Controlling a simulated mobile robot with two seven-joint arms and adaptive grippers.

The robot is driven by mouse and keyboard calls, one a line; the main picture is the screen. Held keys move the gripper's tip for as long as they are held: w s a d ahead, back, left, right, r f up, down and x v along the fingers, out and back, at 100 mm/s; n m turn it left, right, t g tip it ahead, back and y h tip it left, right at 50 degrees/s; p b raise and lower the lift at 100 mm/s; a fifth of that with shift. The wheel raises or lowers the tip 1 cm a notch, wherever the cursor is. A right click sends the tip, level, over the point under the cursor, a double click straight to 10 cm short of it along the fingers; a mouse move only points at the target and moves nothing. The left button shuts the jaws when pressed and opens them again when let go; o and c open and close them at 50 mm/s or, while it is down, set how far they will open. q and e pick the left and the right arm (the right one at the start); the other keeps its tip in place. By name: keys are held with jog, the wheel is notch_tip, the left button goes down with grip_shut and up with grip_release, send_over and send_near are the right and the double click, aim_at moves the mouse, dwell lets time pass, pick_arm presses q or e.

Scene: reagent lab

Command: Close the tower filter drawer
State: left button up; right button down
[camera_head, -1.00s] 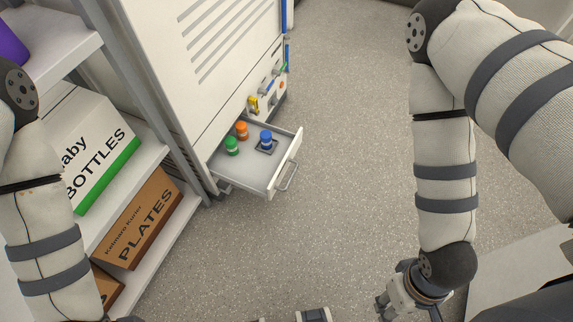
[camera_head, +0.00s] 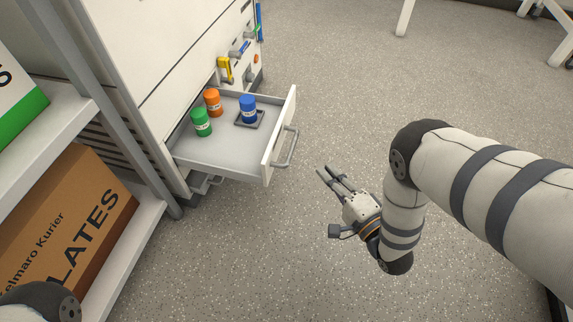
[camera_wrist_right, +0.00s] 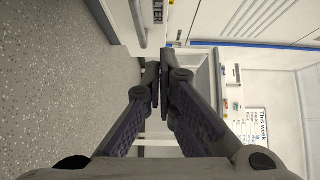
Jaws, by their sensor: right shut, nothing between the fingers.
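The tower filter drawer (camera_head: 228,152) is pulled out of the white tower in the head view. A green-capped bottle (camera_head: 201,123), an orange one (camera_head: 212,103) and a blue one (camera_head: 248,109) stand in it, the blue one in a dark square holder. Its front carries a bar handle (camera_head: 287,148). My right gripper (camera_head: 329,173) is to the right of the handle, apart from it, shut and empty. In the right wrist view the shut fingers (camera_wrist_right: 163,83) are below a white front with a handle (camera_wrist_right: 137,20) and a partly visible label. My left gripper is out of view.
A shelf on the left holds a brown plates box (camera_head: 70,222) and a white and green box (camera_head: 20,100). A yellow-handled item (camera_head: 224,69) is on the tower behind the drawer. The speckled floor right of the drawer is clear.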

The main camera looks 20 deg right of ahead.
jog(key=b, duration=0.3)
send_near(280, 128)
jog(key=w+d, duration=0.2)
jog(key=w+a+b, duration=0.1)
jog(key=w+a, duration=0.1)
jog(key=shift+w+a+f, duration=0.15)
jog(key=shift+w+a, duration=0.2)
jog(key=shift+a, duration=0.05)
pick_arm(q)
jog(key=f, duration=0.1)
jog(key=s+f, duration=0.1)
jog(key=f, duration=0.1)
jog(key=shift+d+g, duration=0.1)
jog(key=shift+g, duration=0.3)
